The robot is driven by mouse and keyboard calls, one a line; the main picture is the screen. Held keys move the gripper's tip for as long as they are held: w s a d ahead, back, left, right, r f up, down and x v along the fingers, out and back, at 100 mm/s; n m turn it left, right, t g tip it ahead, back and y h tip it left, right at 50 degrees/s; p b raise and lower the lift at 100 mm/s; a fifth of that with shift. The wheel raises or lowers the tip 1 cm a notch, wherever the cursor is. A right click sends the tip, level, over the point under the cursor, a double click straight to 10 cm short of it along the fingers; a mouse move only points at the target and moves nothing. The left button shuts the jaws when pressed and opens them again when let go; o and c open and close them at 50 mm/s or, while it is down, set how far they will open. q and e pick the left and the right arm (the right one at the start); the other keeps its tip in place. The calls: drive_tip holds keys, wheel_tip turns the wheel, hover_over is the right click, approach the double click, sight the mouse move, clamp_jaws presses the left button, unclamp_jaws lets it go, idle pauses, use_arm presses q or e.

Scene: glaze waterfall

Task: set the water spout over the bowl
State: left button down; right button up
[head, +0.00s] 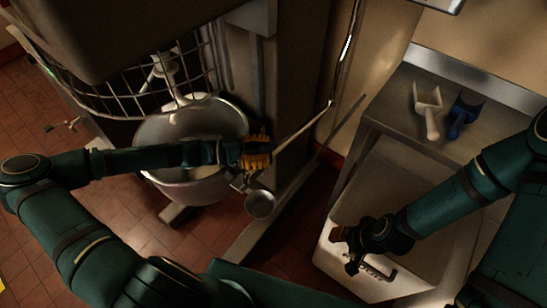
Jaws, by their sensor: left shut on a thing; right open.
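The large metal mixer bowl (155,130) stands under the mixer's wire guard, at left of centre. The water spout (303,127) is a thin pale pipe slanting down-left from a joint near the wall towards the bowl's right side. My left gripper (260,153) is shut at the spout's lower left end, just at the bowl's right rim. Its fingers hide that end, so I cannot tell whether the tip is over the bowl. My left forearm crosses above the bowl and hides part of its inside. My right gripper (345,246) is open, away from the spout, over the white bin.
The white bin (325,262) with a dark handle stands at lower right. A white scoop (428,108) and a blue scoop (463,115) lie on the steel table (395,95). A small metal cup (260,204) is below my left gripper. The mixer column stands behind it.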

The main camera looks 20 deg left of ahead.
use_arm(q)
drive_tip(key=a+g, duration=0.1)
drive_tip(key=w+a+m+b, duration=0.1)
drive_tip(key=w+a+g, duration=0.1)
drive_tip(key=shift+w+a+r+m+g+h, duration=0.1)
drive_tip(key=shift+a+r+m+g+h, duration=0.2)
drive_tip(key=shift+r+m+h, duration=0.1)
drive_tip(key=c, duration=0.6)
unclamp_jaws()
drive_tip(key=shift+f, duration=0.1)
drive_tip(key=shift+a+f, duration=0.1)
drive_tip(key=a, duration=0.4)
drive_tip(key=s+a, duration=0.1)
drive_tip(key=a, duration=0.2)
drive_tip(key=s+a, duration=0.1)
drive_tip(key=a, duration=0.3)
drive_tip(key=shift+s+a, duration=0.1)
drive_tip(key=shift+a, duration=0.25)
